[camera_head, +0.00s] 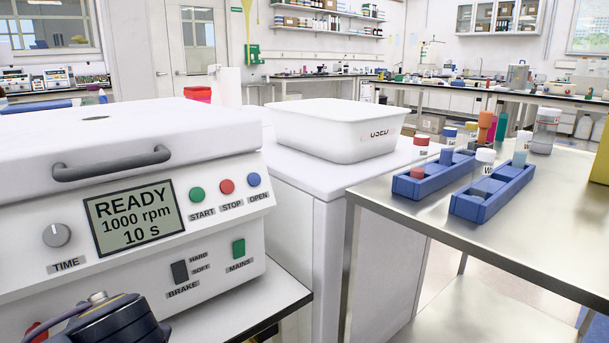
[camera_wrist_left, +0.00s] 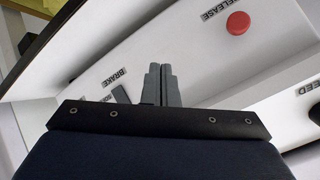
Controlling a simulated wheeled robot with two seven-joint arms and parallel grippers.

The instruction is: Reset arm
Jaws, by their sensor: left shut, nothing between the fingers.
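My left gripper (camera_wrist_left: 159,84) shows in the left wrist view with its two grey fingers together and nothing between them. It points toward the white front panel of the centrifuge (camera_wrist_left: 195,45), near the BRAKE label. In the head view the centrifuge (camera_head: 240,262) stands at the left with its lid down, and its display (camera_head: 137,215) reads READY, 1000 rpm, 10 s. A dark part of my left arm shows at the bottom left of the head view; the fingers are hidden there. My right gripper is in neither view.
A white tub (camera_head: 340,137) marked USED stands on a white cabinet right of the centrifuge. Two blue racks (camera_head: 492,207) and several capped containers stand on the steel table (camera_head: 545,225) at the right. In the wrist view a red button (camera_wrist_left: 238,23) sits by the RELEASE label.

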